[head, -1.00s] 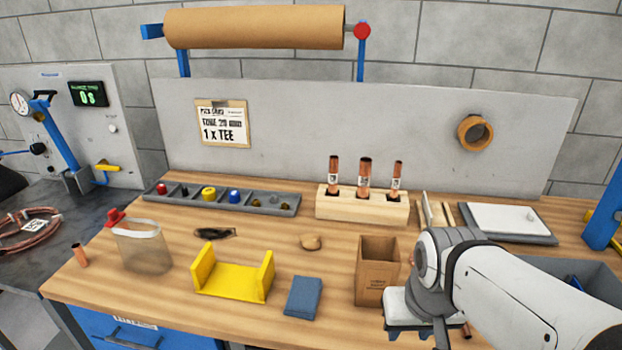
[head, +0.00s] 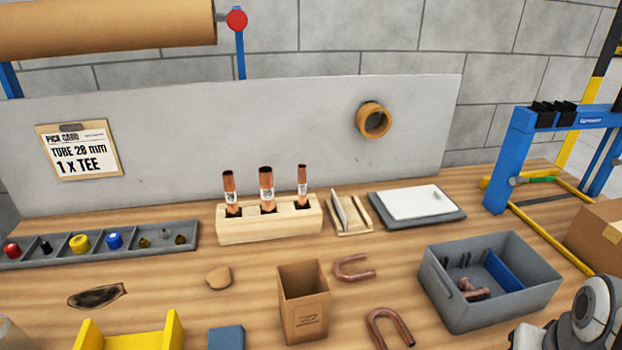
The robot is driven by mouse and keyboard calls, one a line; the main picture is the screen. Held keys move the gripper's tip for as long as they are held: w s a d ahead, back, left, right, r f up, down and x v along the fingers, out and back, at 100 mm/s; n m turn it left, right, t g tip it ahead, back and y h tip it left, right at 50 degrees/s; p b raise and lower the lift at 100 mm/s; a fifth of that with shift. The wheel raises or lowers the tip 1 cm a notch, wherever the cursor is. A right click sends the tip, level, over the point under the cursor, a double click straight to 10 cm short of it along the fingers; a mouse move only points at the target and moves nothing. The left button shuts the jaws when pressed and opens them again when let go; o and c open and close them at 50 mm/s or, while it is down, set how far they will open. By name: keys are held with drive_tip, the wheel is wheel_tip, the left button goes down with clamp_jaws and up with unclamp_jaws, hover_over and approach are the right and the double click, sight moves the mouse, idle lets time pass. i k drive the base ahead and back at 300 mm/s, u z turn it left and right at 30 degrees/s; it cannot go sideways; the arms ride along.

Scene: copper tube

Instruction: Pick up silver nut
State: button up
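A long grey compartment tray (head: 60,250) lies at the left of the wooden bench in the head view. Its right part holds a few very small metal pieces. One of them looks greyish and may be the silver nut (head: 165,234), but it is too small to be sure. Small brass-coloured pieces (head: 181,240) sit beside it. Only part of my white and grey arm shows at the lower right corner, far from the tray. My gripper's fingers are out of the picture.
A wooden block (head: 270,226) with three copper tubes stands right of the tray. A cardboard box (head: 303,300), copper U-bends (head: 390,328) and a grey bin (head: 490,310) lie between tray and arm. A yellow holder (head: 130,340) is at front left.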

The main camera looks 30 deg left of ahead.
sight(165, 233)
drive_tip(key=z, duration=0.95)
drive_tip(key=k, duration=2.05)
drive_tip(key=u, duration=2.2)
drive_tip(key=i, duration=1.05)
drive_tip(key=u, duration=0.05)
